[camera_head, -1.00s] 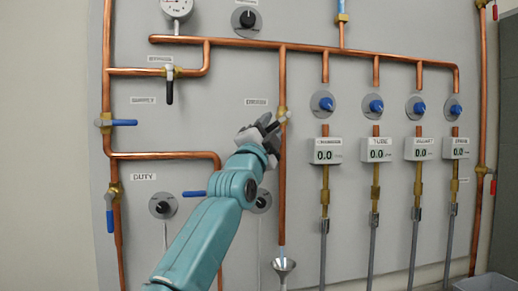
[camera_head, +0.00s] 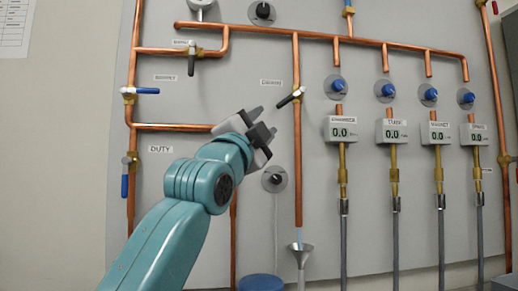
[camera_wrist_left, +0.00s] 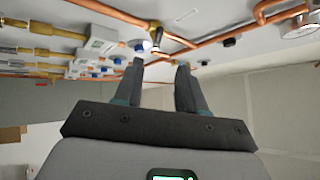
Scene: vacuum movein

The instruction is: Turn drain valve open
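The drain valve (camera_head: 297,95) sits on the vertical copper pipe that runs down to a funnel, next to a small label. Its black handle (camera_head: 288,98) slants down to the left from the pipe. My left gripper (camera_head: 267,131) is below and to the left of the handle, apart from it. Its two fingers are spread with nothing between them. In the left wrist view the gripper (camera_wrist_left: 160,68) is also open, and a black valve handle (camera_wrist_left: 157,36) shows beyond the fingertips. My right gripper is not in view.
Other valves with blue handles (camera_head: 147,91) and a black one (camera_head: 192,58) are on pipes to the left. Blue knobs (camera_head: 337,87) and digital meters (camera_head: 341,133) line the right. The funnel (camera_head: 301,252) is below the drain pipe. A blue round object (camera_head: 261,283) is at the bottom.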

